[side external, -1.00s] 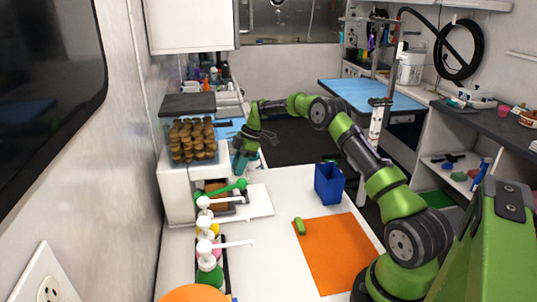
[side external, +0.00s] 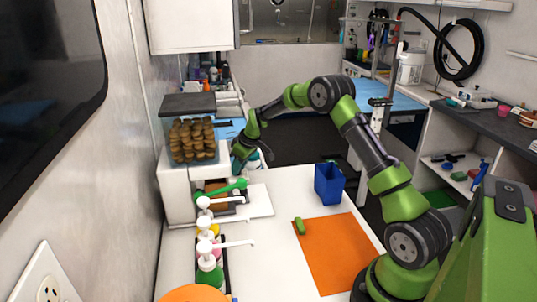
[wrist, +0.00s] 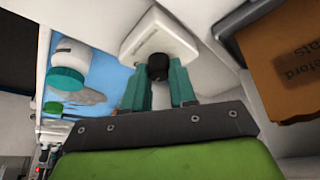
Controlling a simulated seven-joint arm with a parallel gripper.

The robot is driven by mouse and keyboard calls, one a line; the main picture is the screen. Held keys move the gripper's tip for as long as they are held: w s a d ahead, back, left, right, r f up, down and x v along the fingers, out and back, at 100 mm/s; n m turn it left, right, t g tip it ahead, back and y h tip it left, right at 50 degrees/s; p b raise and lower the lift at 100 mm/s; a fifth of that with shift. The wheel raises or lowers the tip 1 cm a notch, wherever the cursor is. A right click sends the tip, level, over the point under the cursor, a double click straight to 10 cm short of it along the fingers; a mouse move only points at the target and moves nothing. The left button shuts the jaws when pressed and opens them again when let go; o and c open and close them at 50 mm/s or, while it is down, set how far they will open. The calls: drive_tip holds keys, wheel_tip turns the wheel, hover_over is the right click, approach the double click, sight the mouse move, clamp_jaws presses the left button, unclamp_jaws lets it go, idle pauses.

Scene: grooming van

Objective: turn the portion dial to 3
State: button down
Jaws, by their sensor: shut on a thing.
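The treat dispenser (side external: 174,192) is a white machine on the counter at the left. Its clear hopper (side external: 166,141) holds brown treats under a dark lid. My gripper (side external: 238,163) is at the dispenser's right side. In the wrist view, my gripper (wrist: 158,72) has its teal fingers on either side of a small black dial (wrist: 157,66), shut on it. The dial stands on a white plate (wrist: 150,33). No numbers or pointer can be read, so the dial's setting cannot be told.
A brown printed box (wrist: 290,65) is close at the right in the wrist view. Pump bottles (side external: 206,252) stand before the dispenser. A blue bin (side external: 329,184) and an orange mat (side external: 340,255) with a green object (side external: 299,226) lie to the right.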

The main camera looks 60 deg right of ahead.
drive_tip(key=shift+a+m+h, duration=0.1)
drive_tip(key=shift+m+h, duration=0.4)
drive_tip(key=shift+m, duration=0.8)
drive_tip(key=c, duration=0.9)
unclamp_jaws()
drive_tip(key=shift+r, duration=0.1)
drive_tip(key=v, duration=1.6)
drive_tip(key=shift+s+a+r, duration=0.1)
drive_tip(key=shift+a+r, duration=0.1)
drive_tip(key=shift+r, duration=0.15)
drive_tip(key=shift+m, duration=0.3)
